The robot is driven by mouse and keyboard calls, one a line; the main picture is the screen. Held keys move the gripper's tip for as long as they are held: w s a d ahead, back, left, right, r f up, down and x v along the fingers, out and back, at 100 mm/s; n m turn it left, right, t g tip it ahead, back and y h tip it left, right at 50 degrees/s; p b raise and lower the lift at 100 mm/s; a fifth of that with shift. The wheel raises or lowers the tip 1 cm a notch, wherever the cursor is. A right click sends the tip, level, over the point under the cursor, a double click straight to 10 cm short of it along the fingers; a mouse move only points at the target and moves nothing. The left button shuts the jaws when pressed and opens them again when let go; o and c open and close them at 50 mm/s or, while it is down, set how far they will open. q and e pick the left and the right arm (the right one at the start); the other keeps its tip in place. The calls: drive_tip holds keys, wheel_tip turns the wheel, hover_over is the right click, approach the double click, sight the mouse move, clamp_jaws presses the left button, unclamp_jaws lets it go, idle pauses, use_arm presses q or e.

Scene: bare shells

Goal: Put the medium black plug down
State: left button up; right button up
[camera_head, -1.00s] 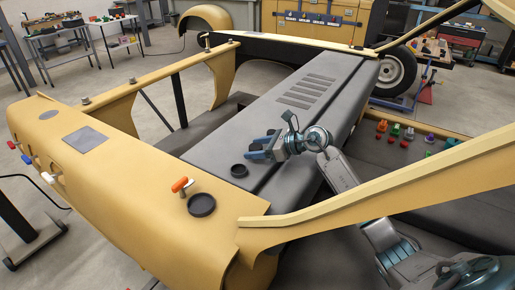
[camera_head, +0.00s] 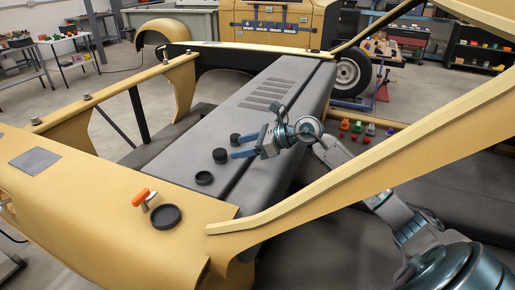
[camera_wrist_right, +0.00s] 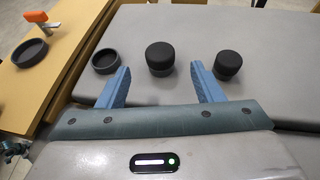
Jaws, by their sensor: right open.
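Two round black plugs stand upright on the grey panel (camera_head: 262,110). The nearer plug (camera_head: 220,156) is just ahead of my right gripper (camera_head: 241,146); the other plug (camera_head: 235,139) stands close behind it. In the right wrist view the nearer plug (camera_wrist_right: 160,58) is centred beyond the gap between the open blue fingers (camera_wrist_right: 160,80), apart from both. The other plug (camera_wrist_right: 227,65) is beyond the right finger. The two plugs look close in size, so I cannot tell surely which is medium. My right gripper is open and empty. My left gripper is out of view.
A low black cup (camera_head: 204,178) sits on the panel beside the nearer plug. A wider black cup (camera_head: 167,216) and an orange-handled part (camera_head: 142,197) are on the yellow body. A yellow bar (camera_head: 370,150) slants across in front of my right arm.

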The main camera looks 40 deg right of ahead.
drive_tip(key=b+v, duration=0.1)
drive_tip(key=v, duration=0.2)
drive_tip(key=shift+s+d, duration=0.15)
drive_tip(key=shift+s+d+r+b, duration=0.25)
drive_tip(key=shift+s+r+b, duration=0.05)
drive_tip(key=shift+b, duration=0.1)
idle(0.3)
